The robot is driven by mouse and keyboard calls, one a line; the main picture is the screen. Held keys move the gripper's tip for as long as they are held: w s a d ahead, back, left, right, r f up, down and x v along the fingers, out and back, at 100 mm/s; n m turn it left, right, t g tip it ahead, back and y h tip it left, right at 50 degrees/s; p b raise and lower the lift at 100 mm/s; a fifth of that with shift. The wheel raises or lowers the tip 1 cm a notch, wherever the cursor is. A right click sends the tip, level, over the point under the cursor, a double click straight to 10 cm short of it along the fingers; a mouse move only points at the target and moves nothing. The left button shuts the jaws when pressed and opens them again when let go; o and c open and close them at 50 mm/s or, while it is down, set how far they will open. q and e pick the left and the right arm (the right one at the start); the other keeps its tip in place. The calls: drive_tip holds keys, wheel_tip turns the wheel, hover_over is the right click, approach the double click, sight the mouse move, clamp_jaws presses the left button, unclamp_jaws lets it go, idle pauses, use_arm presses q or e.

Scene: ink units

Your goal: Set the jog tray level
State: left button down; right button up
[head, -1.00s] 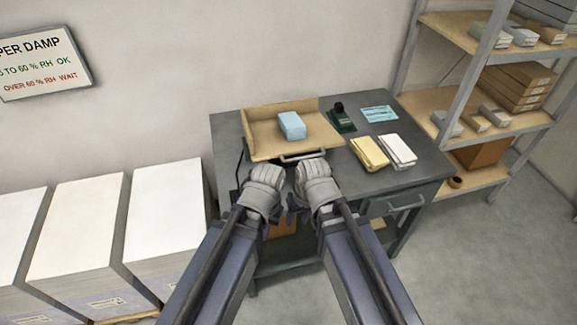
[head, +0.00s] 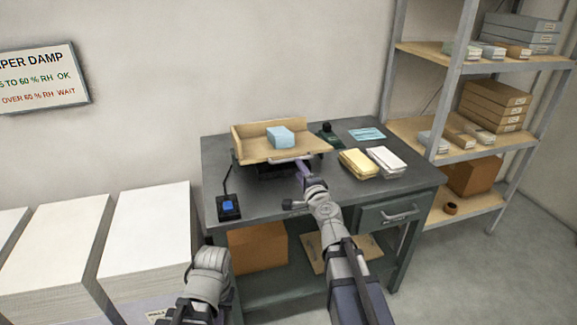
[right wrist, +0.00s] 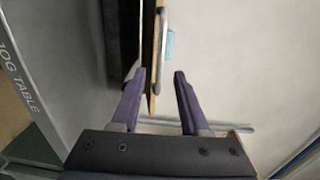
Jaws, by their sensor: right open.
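The jog tray (head: 248,152) is a wooden tray with raised back and left sides, on a dark base (head: 285,170) on the grey table. A light blue block (head: 281,137) lies in it. Its front edge runs roughly along the table edge; I cannot tell its front-to-back tilt. A metal handle (head: 288,160) is at the tray's front. My right gripper (head: 303,170) is at that handle's right end. In the right wrist view its open fingers (right wrist: 157,85) stand either side of the tray's edge, with the handle (right wrist: 163,45) ahead. My left wrist is low in the head view; its fingers are hidden.
A box with a blue button (head: 228,206) stands at the table's front left. Yellow (head: 358,163) and white (head: 386,162) stacks lie right of the tray, with a dark green tool (head: 328,136) and a blue sheet (head: 367,134) behind. Tall paper stacks (head: 150,235) stand left.

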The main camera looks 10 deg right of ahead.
sight(293, 159)
drive_tip(key=w, duration=0.7)
drive_tip(key=shift+w+a+f, duration=0.15)
drive_tip(key=shift+w+f, duration=0.05)
drive_tip(key=shift+w, duration=0.2)
clamp_jaws()
idle(1.1)
